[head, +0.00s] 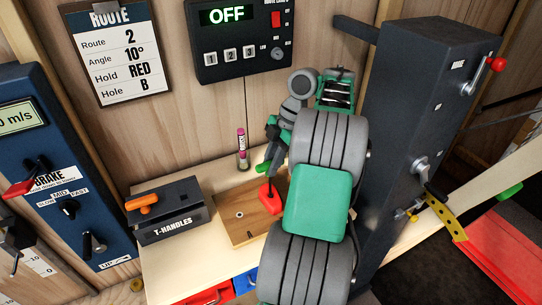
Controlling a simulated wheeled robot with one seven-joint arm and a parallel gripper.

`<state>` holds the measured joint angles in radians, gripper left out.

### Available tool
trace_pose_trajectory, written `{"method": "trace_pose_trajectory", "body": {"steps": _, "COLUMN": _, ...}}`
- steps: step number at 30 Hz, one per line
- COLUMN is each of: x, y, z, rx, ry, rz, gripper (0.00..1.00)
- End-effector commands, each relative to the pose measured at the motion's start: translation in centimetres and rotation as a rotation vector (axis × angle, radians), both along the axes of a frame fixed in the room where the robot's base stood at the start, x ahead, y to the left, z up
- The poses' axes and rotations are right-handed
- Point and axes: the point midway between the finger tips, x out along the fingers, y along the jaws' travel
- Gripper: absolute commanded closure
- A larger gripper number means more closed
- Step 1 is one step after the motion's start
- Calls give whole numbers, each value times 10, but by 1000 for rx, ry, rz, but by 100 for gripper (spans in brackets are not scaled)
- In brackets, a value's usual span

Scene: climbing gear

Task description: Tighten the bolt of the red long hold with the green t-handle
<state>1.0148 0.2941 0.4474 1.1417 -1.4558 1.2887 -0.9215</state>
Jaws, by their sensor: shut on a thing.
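My gripper (273,147) is shut on the green t-handle (263,167), whose green grip shows just below the fingers. The t-handle points down toward the red hold (270,198). The red hold sits on the right part of a wooden board (232,228) on the bench, partly behind my arm. Its bolt is too small to make out. I cannot tell whether the t-handle's tip touches it.
A dark T-HANDLES box (172,225) with an orange t-handle (148,200) stands left on the bench (160,270). A pink-capped tube (242,150) stands behind the board. A dark cabinet (415,120) rises right. A control panel (245,38) reads OFF.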

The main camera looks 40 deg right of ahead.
Motion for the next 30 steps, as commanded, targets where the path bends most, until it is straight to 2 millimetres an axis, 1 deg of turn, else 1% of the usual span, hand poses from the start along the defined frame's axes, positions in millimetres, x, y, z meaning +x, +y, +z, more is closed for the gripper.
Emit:
{"method": "trace_pose_trajectory", "body": {"steps": 1, "x": 0, "y": 0, "z": 6, "rx": 0, "ry": 2, "rz": 38, "gripper": 100}}
{"method": "trace_pose_trajectory", "body": {"steps": 8, "x": 1, "y": 0, "z": 5, "rx": 1, "ry": 0, "rz": 238, "gripper": 100}}
{"method": "trace_pose_trajectory", "body": {"steps": 14, "x": 1, "y": 0, "z": 6, "rx": 1, "ry": 1, "rz": 453, "gripper": 100}}
{"method": "trace_pose_trajectory", "body": {"steps": 17, "x": 1, "y": 1, "z": 5, "rx": 1, "ry": 1, "rz": 597, "gripper": 100}}
{"method": "trace_pose_trajectory", "body": {"steps": 19, "x": 2, "y": 1, "z": 5, "rx": 1, "ry": 2, "rz": 736, "gripper": 100}}
{"method": "trace_pose_trajectory", "body": {"steps": 22, "x": 2, "y": 1, "z": 0, "rx": 0, "ry": 3, "rz": 1020, "gripper": 100}}
{"method": "trace_pose_trajectory", "body": {"steps": 24, "x": 1, "y": 0, "z": 12, "rx": -1, "ry": 1, "rz": 1021, "gripper": 100}}
{"method": "trace_pose_trajectory", "body": {"steps": 30, "x": 0, "y": 0, "z": 20, "rx": 0, "ry": 1, "rz": 1017, "gripper": 100}}
